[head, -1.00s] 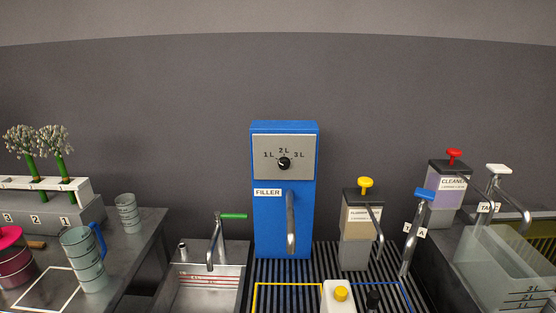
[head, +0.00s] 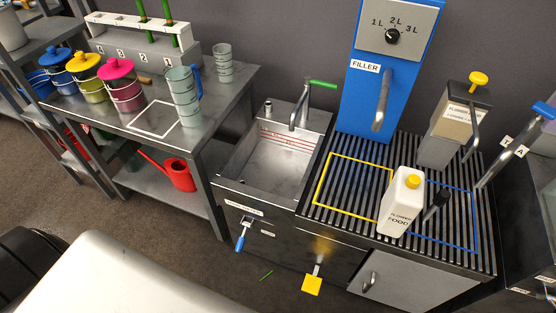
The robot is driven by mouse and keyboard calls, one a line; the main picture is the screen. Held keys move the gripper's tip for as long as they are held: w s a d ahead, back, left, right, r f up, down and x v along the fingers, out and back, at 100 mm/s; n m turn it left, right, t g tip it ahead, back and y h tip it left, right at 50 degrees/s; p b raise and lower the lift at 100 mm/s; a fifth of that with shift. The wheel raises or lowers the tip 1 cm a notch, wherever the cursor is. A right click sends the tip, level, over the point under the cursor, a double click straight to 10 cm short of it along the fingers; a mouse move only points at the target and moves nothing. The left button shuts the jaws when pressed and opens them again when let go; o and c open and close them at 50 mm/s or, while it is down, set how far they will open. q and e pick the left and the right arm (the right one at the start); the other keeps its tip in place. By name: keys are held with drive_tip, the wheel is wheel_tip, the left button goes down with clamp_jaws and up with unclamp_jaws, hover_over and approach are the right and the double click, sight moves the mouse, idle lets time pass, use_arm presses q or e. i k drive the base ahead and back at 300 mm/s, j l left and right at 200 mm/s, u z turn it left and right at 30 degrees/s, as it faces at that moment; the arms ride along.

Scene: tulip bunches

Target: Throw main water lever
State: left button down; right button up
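Two levers show on the front of the sink unit in the head view. One has a blue handle (head: 240,242) and hangs down below the sink, under a small white label (head: 243,208) whose print is too small to read. The other has a yellow square handle (head: 312,285) and hangs lower, to the right. I cannot tell from the labels which is the main water lever. The steel sink (head: 275,160) looks empty, with red level lines, and its tap has a green handle (head: 323,84). Neither of my grippers is in view.
The blue filler (head: 364,105) stands behind a slatted grate (head: 345,155) bearing a white bottle (head: 402,205). A table (head: 228,100) with lidded buckets and a red watering can (head: 178,175) on its shelf is left. Dark floor (head: 190,255) lies before the sink.

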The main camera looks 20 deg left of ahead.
sight(242, 239)
drive_tip(key=u, duration=1.25)
